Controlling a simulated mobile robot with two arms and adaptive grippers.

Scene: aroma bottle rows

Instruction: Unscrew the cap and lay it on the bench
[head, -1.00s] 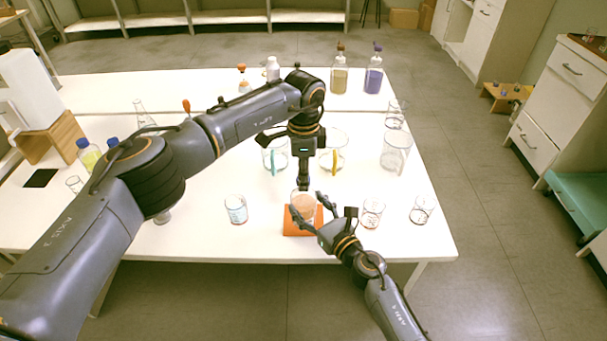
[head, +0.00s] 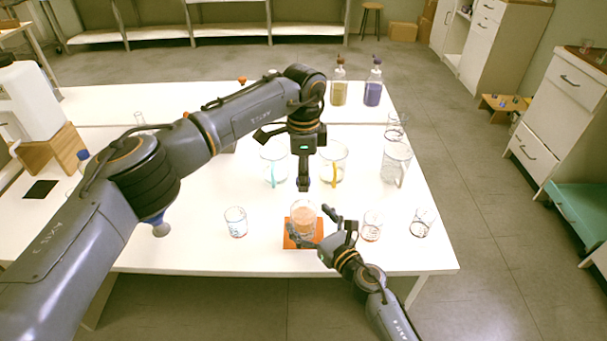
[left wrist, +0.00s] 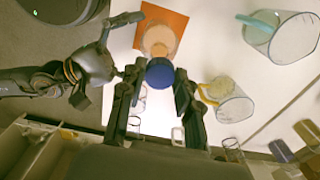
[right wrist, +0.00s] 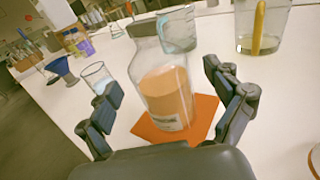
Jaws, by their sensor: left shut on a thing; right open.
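The bottle (head: 304,220) is clear glass with orange-brown contents and stands upright on an orange mat (head: 290,243). In the right wrist view the bottle (right wrist: 168,95) shows a bare neck with no cap on it. My left gripper (head: 304,187) points down just above the bottle. In the left wrist view it is shut on a blue cap (left wrist: 160,72), held between its fingertips. My right gripper (head: 316,226) is open at the bottle's near right side. In the right wrist view its fingers (right wrist: 165,100) stand apart on either side of the bottle, with gaps visible.
Small beakers stand left (head: 236,222) and right (head: 372,225) of the mat, with another (head: 422,222) farther right. Larger handled beakers (head: 333,165) stand behind. Bare white bench (head: 190,245) lies at the front left.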

